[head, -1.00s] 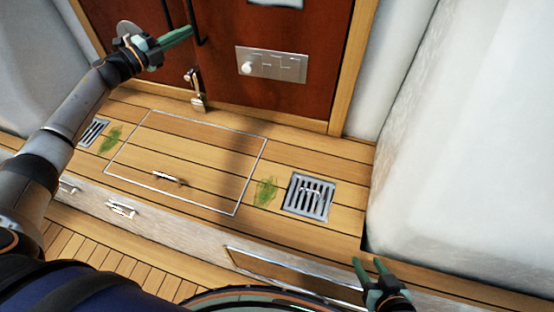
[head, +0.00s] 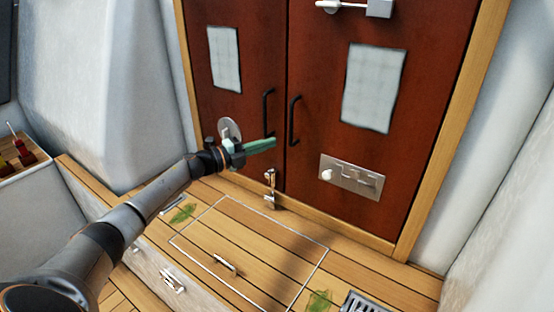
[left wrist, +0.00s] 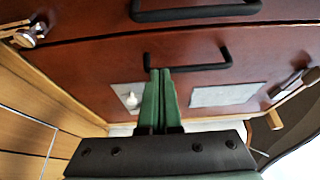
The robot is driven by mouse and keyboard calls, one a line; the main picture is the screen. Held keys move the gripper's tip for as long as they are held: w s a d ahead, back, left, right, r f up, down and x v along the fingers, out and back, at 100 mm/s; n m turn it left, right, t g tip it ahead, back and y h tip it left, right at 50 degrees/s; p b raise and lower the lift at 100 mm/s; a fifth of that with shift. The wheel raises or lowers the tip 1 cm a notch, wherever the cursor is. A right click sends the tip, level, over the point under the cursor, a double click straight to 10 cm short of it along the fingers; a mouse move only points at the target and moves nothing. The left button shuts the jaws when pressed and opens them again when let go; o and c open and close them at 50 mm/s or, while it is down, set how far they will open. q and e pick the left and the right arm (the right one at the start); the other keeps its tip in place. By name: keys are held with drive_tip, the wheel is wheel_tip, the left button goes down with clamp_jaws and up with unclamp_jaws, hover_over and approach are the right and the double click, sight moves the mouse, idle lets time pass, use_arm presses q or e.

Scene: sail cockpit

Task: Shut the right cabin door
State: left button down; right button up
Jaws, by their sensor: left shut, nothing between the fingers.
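The right cabin door (head: 335,100) is a red-brown panel with a black bar handle (head: 294,120), a window pane and a metal plate with a white knob. It looks flush, or nearly so, with the left door (head: 240,50); a small gap is hard to judge. My left gripper (head: 274,142) is shut and empty, its green fingers in front of the doors near the right door's handle. In the left wrist view, the fingertips (left wrist: 160,71) overlap one end of that handle (left wrist: 195,64); I cannot tell whether they touch. My right gripper is out of view.
A metal latch (head: 270,188) stands at the sill below the seam. The wooden step has a hatch (head: 250,255) with a small handle and a grate (head: 365,303). White walls flank the doorway. A tray (head: 20,160) is at far left.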

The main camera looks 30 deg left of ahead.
use_arm(q)
drive_tip(key=s+a+b, duration=0.2)
drive_tip(key=a, duration=0.7)
drive_tip(key=shift+s+a+b, duration=0.15)
drive_tip(key=shift+a+b, duration=0.15)
drive_tip(key=shift+a, duration=0.1)
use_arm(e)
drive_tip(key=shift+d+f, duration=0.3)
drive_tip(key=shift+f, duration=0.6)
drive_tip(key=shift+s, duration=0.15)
